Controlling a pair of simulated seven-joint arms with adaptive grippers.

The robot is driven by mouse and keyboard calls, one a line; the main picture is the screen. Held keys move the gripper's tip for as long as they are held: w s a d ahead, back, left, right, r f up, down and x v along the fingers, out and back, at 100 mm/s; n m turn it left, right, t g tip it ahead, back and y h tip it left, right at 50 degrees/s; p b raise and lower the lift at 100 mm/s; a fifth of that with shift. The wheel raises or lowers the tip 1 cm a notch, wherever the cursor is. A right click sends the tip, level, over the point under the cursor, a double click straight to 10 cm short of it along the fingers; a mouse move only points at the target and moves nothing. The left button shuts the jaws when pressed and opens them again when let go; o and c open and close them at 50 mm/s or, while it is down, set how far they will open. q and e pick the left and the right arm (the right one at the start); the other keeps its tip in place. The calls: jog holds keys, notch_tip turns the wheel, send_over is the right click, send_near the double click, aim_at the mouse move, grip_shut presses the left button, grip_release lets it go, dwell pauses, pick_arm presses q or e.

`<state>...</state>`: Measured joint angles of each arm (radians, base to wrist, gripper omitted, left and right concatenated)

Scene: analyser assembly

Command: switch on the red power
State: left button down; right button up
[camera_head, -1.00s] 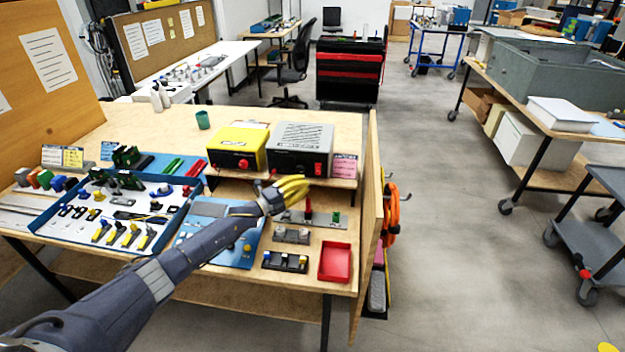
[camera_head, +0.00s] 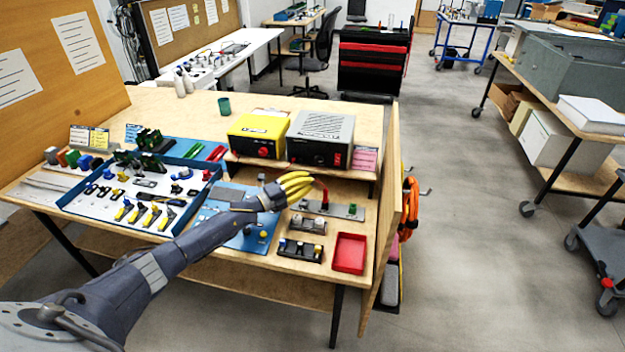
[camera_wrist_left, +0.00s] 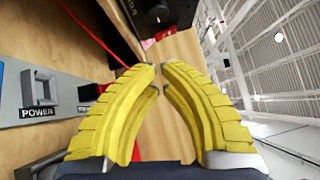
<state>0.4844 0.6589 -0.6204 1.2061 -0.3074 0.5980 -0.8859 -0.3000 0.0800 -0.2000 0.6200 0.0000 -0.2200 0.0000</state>
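A grey power supply box (camera_head: 320,138) stands on the raised shelf, with a small red switch (camera_head: 337,160) at its front lower right. A yellow box (camera_head: 258,134) with a red knob (camera_head: 264,153) stands to its left. My left gripper (camera_head: 311,186) has yellow fingers and is in front of and below the grey box, apart from the red switch. In the left wrist view its fingertips (camera_wrist_left: 160,72) nearly meet, with nothing between them. A grey panel labelled POWER (camera_wrist_left: 37,112) with a raised grey square part shows left of the fingers. My right gripper is not in view.
A grey strip with an upright red lever (camera_head: 325,199) lies just right of the fingers. A red tray (camera_head: 349,254) sits at the bench's front right. A blue-rimmed parts tray (camera_head: 64,207) is on the left. A wooden side panel (camera_head: 396,190) bounds the bench's right side.

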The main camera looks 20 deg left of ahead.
aim_at(337, 159)
pick_arm(q)
jog(key=s+d+r+n+g+y, duration=0.1)
jog(key=s+d+r+n+g, duration=0.1)
jog(key=r, duration=0.3)
jog(key=shift+s+n+g, duration=0.3)
jog(key=shift+s+n, duration=0.3)
jog(key=shift+s, duration=0.25)
jog(key=shift+d, duration=0.1)
jog(key=shift+w, duration=0.1)
jog(key=w+a+f+x, duration=0.1)
jog(key=a+x, duration=0.1)
jog(key=x, duration=1)
jog(key=shift+w, duration=0.6)
